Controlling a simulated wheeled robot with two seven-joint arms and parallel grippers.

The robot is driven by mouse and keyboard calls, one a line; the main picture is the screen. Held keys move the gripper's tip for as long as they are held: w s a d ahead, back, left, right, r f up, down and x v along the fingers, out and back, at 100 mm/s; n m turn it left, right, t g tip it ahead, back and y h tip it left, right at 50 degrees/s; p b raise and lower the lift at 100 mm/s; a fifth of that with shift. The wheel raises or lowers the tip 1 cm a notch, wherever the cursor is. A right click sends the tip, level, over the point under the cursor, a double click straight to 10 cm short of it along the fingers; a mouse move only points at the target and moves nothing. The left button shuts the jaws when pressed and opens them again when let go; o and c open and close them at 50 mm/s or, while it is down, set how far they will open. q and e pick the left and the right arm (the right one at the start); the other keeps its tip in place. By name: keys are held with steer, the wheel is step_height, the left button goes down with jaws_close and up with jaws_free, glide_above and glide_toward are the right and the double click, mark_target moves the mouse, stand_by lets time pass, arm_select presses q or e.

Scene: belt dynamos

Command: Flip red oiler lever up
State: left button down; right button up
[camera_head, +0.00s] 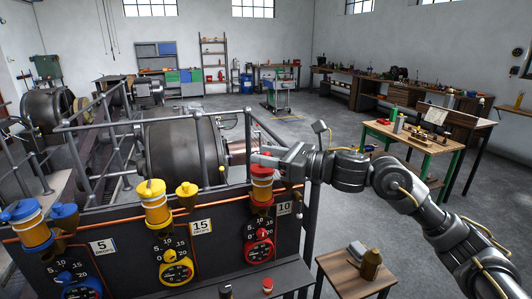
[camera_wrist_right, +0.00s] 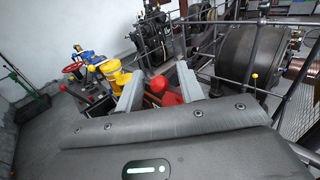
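The red oiler (camera_head: 262,190) stands at the right end of the dark panel, with a red cap and an orange-banded body. My right gripper (camera_head: 266,157) reaches in from the right, just above and behind its cap. In the right wrist view, my right gripper (camera_wrist_right: 160,75) is open, with a round red part (camera_wrist_right: 158,84) showing between its two fingers. I cannot tell whether that part is the lever knob or the cap, or whether a finger touches it. The red lever's position is unclear. My left gripper is not in view.
A yellow oiler (camera_head: 154,204) and a blue oiler (camera_head: 28,226) stand left along the panel (camera_head: 215,255). A red dial (camera_head: 258,250) sits below the red oiler. Grey railings (camera_head: 247,135) and a dark drum (camera_head: 182,150) lie behind. A small wooden table (camera_head: 345,277) stands at front right.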

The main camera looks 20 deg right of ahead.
steer(key=shift+c, duration=0.4)
steer(key=c, duration=0.7)
steer(key=shift+a, duration=0.1)
jaws_close()
steer(key=shift+w+r+m+p, duration=0.15)
steer(key=shift+r+m+p, duration=0.2)
steer(key=shift+p, duration=0.45)
steer(key=m+g+h+p, duration=0.1)
steer(key=p, duration=0.1)
steer(key=w+r+m+g+h+p, duration=0.1)
steer(key=p, duration=0.2)
steer(key=shift+w, duration=0.25)
steer(key=shift+w+m+g+h+p, duration=0.4)
steer(key=shift+m+g+p, duration=0.25)
steer(key=shift+g+p, duration=0.35)
steer(key=shift+w+f+m+g+p, duration=0.35)
steer(key=shift+m+g+p, duration=0.15)
steer(key=shift+p, duration=0.15)
steer(key=shift+h, duration=0.3)
